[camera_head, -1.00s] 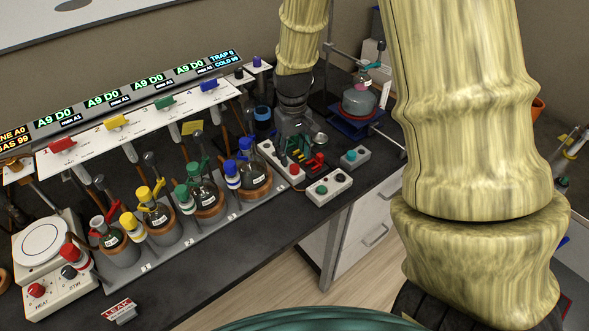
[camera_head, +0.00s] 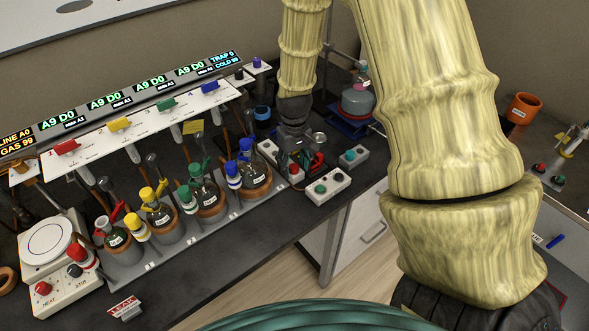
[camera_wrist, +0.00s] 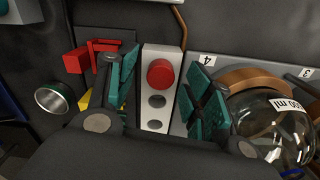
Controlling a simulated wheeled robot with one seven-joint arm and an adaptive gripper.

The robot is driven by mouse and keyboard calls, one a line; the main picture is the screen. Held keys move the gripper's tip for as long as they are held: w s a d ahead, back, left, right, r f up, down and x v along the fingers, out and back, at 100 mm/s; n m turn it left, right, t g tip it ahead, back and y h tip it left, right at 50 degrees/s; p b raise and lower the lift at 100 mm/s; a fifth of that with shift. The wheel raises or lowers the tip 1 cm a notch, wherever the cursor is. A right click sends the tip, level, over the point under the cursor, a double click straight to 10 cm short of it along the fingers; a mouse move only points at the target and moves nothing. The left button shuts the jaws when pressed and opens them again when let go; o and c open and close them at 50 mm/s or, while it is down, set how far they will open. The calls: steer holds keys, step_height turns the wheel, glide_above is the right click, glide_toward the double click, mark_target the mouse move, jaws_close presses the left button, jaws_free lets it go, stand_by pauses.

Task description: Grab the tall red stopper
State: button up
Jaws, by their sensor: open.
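A round red stopper top (camera_wrist: 160,73) stands in a white block (camera_wrist: 155,115) with dark holes, seen from above in the wrist view. In the head view the red stopper (camera_head: 296,170) shows at the front of that block, partly crowded by my gripper (camera_head: 303,155). My gripper (camera_wrist: 164,88) is open, its teal fingers on either side of the block, with the red top between them. I see no contact with it, and its height is hard to judge from above.
A glass flask (camera_wrist: 270,125) in a brown ring sits close to the right finger. A red piece (camera_wrist: 95,55) and a metal cup (camera_wrist: 53,98) lie left of the gripper. A white button box (camera_head: 325,187) stands in front of the block.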

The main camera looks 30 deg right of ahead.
steer(key=c, duration=0.8)
